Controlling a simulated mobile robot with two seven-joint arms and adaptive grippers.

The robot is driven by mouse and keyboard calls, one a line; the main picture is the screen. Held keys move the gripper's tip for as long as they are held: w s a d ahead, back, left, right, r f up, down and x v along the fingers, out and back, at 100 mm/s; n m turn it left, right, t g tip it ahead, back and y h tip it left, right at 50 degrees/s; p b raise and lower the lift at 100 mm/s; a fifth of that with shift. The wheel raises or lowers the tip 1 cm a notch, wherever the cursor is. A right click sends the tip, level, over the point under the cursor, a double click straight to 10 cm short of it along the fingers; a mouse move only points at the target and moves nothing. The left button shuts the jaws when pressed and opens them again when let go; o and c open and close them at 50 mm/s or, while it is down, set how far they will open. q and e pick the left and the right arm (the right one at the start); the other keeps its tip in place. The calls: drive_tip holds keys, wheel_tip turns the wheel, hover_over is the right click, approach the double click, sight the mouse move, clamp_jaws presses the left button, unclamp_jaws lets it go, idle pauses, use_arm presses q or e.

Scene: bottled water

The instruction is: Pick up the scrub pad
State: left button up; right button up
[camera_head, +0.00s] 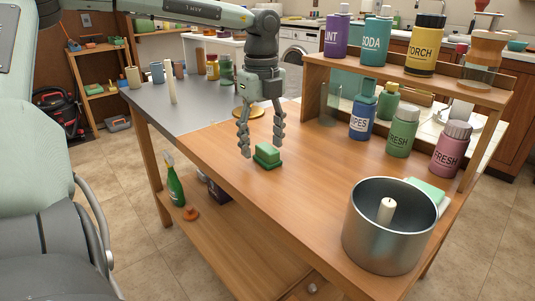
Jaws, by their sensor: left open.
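A green scrub pad (267,156) lies on the wooden table top, left of the middle of the shelf. It looks like a block with a lighter green top and a darker green base. My left gripper (262,151) points down right at the pad, with its fingers apart. One finger comes down at the pad's left side, and the other is behind it at the upper right. I cannot tell whether either finger touches the pad. My right gripper does not show.
A large metal pot (388,251) with a candle (386,211) in it stands at the front right. A wooden shelf (408,77) holds several bottles, with more beneath it. A green-and-white sponge-like block (427,190) lies behind the pot. The table between pad and pot is clear.

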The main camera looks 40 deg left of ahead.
use_arm(q)
drive_tip(key=shift+w+f, duration=0.1)
drive_tip(key=shift+f, duration=0.6)
drive_tip(key=c, duration=1)
drive_tip(key=shift+r, duration=0.1)
